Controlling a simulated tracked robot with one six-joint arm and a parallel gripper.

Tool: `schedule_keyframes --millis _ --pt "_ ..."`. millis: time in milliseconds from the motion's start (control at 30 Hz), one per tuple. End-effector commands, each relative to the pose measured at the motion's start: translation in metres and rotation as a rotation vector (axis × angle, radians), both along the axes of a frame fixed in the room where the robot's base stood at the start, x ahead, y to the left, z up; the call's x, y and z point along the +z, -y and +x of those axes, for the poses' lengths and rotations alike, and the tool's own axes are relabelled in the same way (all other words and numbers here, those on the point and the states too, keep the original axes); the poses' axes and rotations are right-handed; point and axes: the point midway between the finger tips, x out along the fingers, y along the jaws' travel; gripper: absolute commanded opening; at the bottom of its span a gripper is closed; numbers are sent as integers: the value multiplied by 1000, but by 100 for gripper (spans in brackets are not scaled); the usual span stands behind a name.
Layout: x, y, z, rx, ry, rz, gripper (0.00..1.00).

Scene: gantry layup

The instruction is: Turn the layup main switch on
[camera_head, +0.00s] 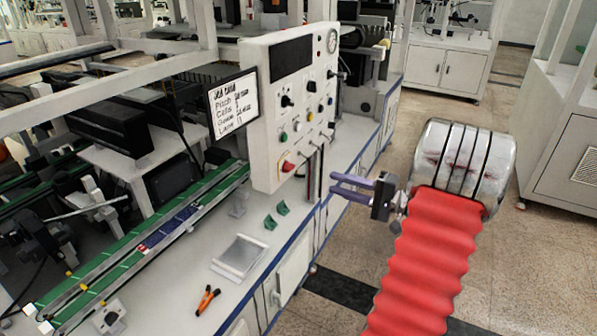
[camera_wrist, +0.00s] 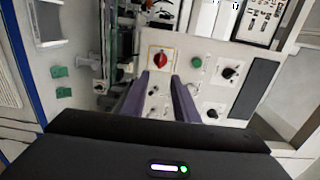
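The control panel (camera_head: 265,120) is a white upright box with knobs, buttons and a gauge. A red rotary knob on a yellow plate, which looks like the main switch (camera_head: 288,166), sits low on its face. In the wrist view the red switch (camera_wrist: 158,61) appears just beyond the fingertips, roughly between them. My gripper (camera_head: 333,184) is open and empty, with purple fingers pointing left toward the panel. It stands to the right of the red switch, apart from it in the head view. In the wrist view the gripper (camera_wrist: 160,80) shows a clear gap between its fingers.
A green button (camera_wrist: 196,62) and black knobs (camera_wrist: 229,72) sit close beside the red switch. The bench (camera_head: 190,285) below holds a clear tray (camera_head: 240,256), green clips (camera_head: 283,208) and orange-handled pliers (camera_head: 207,299). A text screen (camera_head: 232,104) adjoins the panel's left side.

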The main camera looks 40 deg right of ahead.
Motion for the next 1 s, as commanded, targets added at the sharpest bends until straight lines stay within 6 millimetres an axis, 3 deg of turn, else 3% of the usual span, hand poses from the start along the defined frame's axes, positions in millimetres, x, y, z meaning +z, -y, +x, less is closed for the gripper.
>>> schedule_keyframes --millis 533,1000 --pt "-1 1 5 -8 8 2 27" --pt "-1 -21 67 -5 7 1 27"
